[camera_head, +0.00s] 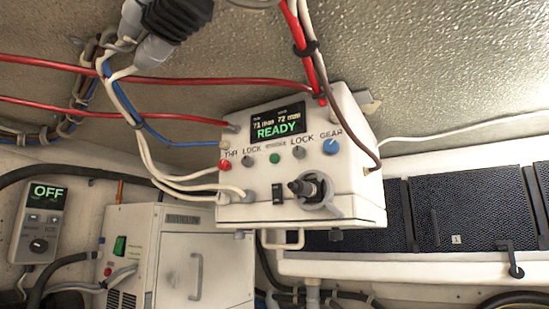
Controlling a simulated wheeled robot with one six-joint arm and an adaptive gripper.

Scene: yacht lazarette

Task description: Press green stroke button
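The green stroke button (274,158) is a small round button on the front of a white control box (235,209) in the middle of the view. A small label above it seems to read STROKE. It sits between two dark knobs, the left one (247,161) and the right one (299,153), both under LOCK labels. A red button (225,165) is at the far left of the row and a blue GEAR knob (330,147) at the right. The display (278,124) reads READY in green, with small figures above.
Red cables (160,81) and white cables run to the box. A round fitting (312,190) juts from the box front. Left are a white cabinet (219,270) and a panel reading OFF (47,191); dark panels (470,214) are right.

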